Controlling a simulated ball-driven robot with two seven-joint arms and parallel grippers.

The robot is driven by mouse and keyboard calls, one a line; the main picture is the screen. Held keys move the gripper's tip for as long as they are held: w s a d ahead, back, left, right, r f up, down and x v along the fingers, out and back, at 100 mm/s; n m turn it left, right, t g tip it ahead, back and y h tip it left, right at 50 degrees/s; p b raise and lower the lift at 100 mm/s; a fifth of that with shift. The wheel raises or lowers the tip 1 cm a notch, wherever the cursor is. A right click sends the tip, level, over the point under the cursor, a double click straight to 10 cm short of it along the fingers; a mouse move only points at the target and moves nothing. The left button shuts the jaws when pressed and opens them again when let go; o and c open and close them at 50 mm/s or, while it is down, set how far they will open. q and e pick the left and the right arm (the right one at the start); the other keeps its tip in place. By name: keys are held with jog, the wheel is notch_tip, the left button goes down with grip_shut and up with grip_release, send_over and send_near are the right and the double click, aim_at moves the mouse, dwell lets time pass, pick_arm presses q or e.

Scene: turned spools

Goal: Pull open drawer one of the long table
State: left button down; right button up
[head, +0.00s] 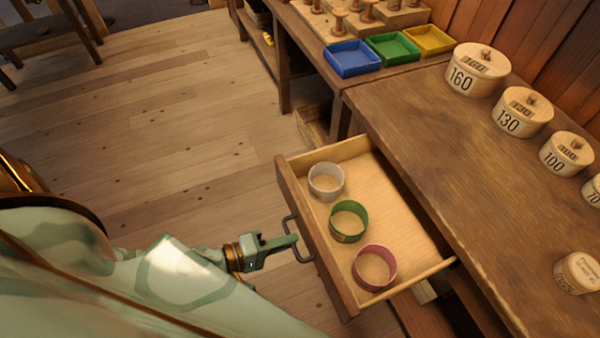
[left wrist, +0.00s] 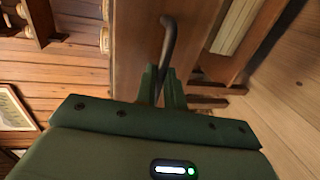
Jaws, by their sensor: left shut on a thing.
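The drawer (head: 410,205) of the long table (head: 450,150) stands well out from the table's front, and its inside shows in the head view. A dark bar handle (head: 290,232) sits on the drawer front. My left gripper (head: 292,243) is shut on this handle. In the left wrist view the handle (left wrist: 168,45) runs between the two green fingers (left wrist: 161,88). No number shows on the drawer. My right gripper is not in view.
Round lidded boxes marked 160 (head: 476,72), 130 (head: 521,113) and 100 (head: 566,154) stand on the tabletop. Blue (head: 352,60), green (head: 392,48) and yellow (head: 429,40) trays sit on an adjoining bench. The wooden floor (head: 150,130) left of the drawer is clear.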

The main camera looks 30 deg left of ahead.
pick_arm(q)
jog(key=shift+s+a, duration=0.25)
jog(key=shift+s, duration=0.15)
jog(key=c, duration=1.5)
grip_release()
jog(key=shift+w, duration=0.1)
jog(key=p+v, duration=0.2)
jog(key=v, duration=1.4)
jog(key=shift+a, duration=0.1)
